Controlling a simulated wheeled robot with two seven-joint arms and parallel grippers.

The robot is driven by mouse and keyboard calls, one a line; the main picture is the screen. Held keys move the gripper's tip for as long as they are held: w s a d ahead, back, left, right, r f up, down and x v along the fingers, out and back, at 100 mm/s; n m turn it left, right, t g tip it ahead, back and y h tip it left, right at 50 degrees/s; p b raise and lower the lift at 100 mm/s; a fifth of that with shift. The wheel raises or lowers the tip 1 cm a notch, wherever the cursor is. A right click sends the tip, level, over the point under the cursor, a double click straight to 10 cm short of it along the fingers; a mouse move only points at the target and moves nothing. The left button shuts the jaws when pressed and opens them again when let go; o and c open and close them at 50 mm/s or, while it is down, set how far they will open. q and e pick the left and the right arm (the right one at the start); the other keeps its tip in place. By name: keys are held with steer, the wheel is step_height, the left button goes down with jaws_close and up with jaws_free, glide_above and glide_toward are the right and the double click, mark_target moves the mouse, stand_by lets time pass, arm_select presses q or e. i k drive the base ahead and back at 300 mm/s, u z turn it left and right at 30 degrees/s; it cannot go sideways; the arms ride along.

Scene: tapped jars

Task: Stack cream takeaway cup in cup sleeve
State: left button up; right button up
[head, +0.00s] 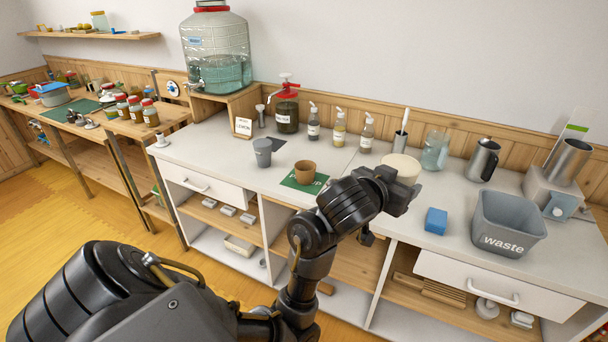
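A cream round thing (403,164), seemingly the cream takeaway cup, shows on the counter side just behind my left gripper (393,190); its lower part is hidden by the gripper. The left arm reaches in from the lower left. I see the gripper from behind, so its fingertips are hidden, and I cannot tell whether it touches or holds the cream thing. A brown, open-topped sleeve (304,174), seemingly the cup sleeve, stands upright on a green mat (291,182) with partly hidden white lettering. My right gripper is not in view.
A grey cup (263,153) stands left of the mat. Pump bottles (339,128), a glass jar (435,151) and a metal pitcher (482,161) line the back. A blue block (436,220) and a grey waste bin (507,224) are at the right. The counter between mat and bottles is mostly clear.

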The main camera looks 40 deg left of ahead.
mark_target(305, 180)
steer(key=u, duration=0.3)
steer(key=i, duration=0.95)
steer(key=u, duration=0.25)
